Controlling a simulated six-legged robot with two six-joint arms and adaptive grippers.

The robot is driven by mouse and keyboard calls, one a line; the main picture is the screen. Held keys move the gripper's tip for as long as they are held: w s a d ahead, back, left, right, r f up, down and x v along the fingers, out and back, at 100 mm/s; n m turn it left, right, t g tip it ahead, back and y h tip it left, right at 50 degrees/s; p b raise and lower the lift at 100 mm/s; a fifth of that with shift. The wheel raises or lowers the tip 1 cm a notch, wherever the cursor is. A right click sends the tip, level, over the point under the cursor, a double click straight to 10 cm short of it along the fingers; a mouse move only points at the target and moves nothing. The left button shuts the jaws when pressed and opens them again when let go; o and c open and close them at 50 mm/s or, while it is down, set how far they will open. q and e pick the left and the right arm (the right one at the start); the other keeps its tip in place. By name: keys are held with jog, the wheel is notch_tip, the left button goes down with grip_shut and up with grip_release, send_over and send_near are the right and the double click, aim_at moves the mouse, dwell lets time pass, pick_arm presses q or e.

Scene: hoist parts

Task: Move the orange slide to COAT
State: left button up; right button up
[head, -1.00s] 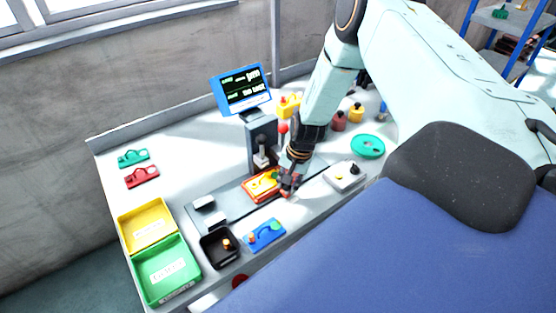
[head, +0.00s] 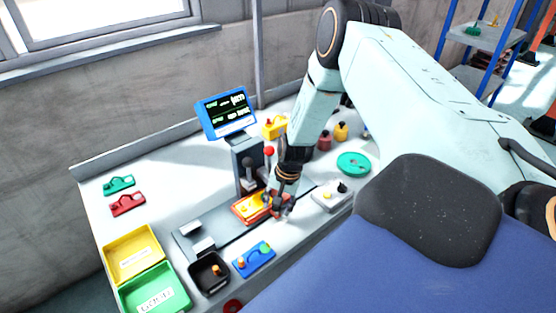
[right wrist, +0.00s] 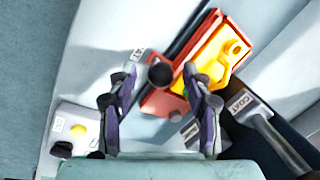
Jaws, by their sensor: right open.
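The orange slide (head: 240,216) sits on the grey rail in front of the grey post, with a yellow part (head: 253,202) lying in it. In the right wrist view the orange slide (right wrist: 156,104) shows at upper right, its black round knob (right wrist: 160,74) between my fingertips. My right gripper (head: 281,207) is at the slide's right end; in the wrist view (right wrist: 160,80) its fingers are open, one on each side of the knob. I cannot tell whether they touch it. COAT labels (right wrist: 136,54) show on the rail beside the slide and on a grey block (right wrist: 236,102). My left gripper is not in view.
A blue tray (head: 247,265) and black tray (head: 198,284) lie in front of the rail. Yellow (head: 156,262) and green (head: 184,305) bins stand at left. A grey control box (head: 325,200) is right of my gripper. A post with a blue screen (head: 206,126) and levers stands behind.

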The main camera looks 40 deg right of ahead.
jog(key=shift+r, duration=0.15)
notch_tip(320, 180, up, 12)
jog(key=s+d, duration=0.1)
jog(key=s, duration=0.1)
jog(key=shift+f, duration=0.2)
dwell(0.5)
dwell(0.5)
jog(key=s+a+f+n+y, duration=0.1)
jog(key=s+a+f+n, duration=0.3)
jog(key=a, duration=0.4)
jog(key=s+a+f+n, duration=0.2)
jog(key=s+a+f, duration=0.2)
jog(key=s+a, duration=0.3)
jog(key=s+a+f+n+g+h, duration=0.1)
jog(key=s+a+f+n, duration=0.15)
jog(key=s, duration=0.55)
jog(key=s+a+f+n+g+h, duration=0.1)
jog(key=s+a+f+n, duration=0.15)
jog(key=s, duration=0.55)
notch_tip(320, 180, down, 17)
jog(key=b, duration=1.8)
jog(key=shift+d+f+n, duration=0.2)
jog(key=shift+d+n, duration=0.1)
jog(key=shift+d, duration=0.15)
